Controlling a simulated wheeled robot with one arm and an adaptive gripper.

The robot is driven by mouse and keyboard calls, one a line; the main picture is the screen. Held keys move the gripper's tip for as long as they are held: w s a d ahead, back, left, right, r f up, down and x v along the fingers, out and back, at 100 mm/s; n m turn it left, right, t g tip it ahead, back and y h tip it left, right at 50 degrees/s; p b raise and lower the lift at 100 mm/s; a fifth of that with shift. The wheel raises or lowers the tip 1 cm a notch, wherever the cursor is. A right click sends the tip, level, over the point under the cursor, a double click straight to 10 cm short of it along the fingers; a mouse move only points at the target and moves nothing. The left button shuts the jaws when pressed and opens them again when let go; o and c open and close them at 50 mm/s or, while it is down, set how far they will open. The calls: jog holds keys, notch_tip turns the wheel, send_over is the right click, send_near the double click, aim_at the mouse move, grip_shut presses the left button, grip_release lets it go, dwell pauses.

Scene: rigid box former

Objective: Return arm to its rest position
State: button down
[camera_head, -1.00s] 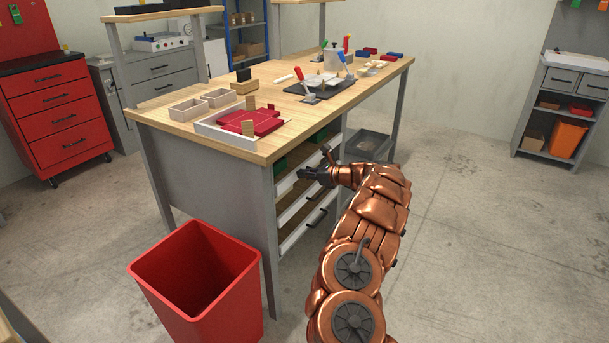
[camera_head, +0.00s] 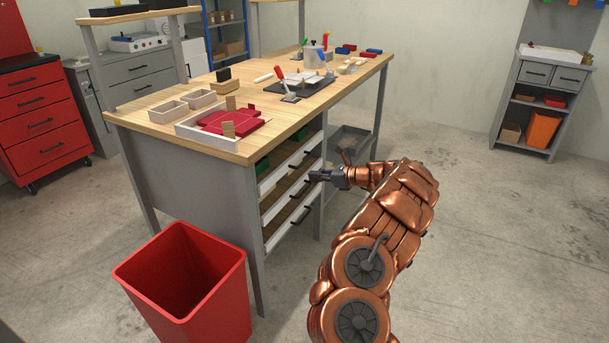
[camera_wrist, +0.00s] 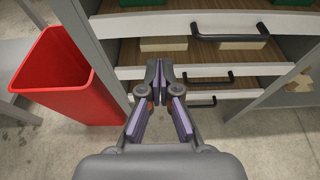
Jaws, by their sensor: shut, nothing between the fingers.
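My gripper (camera_head: 316,175) is at the end of my copper-coloured arm, in front of the drawer side of the workbench (camera_head: 190,190). In the wrist view my gripper (camera_wrist: 158,66) is shut and empty, its fingertips together. It points at the stacked drawers (camera_wrist: 215,72) with dark handles. A gap between the fingertips and the drawer fronts cannot be measured here. My arm is bent and reaches up from the lower right of the head view.
A red bin (camera_head: 190,280) stands on the floor left of my arm; the wrist view shows the bin (camera_wrist: 60,70) too. The benchtop holds a white tray (camera_head: 190,130) with red pieces. Floor to the right (camera_head: 490,240) is clear, before a grey cabinet (camera_head: 535,110).

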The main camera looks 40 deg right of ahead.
jog(key=shift+v, duration=1.15)
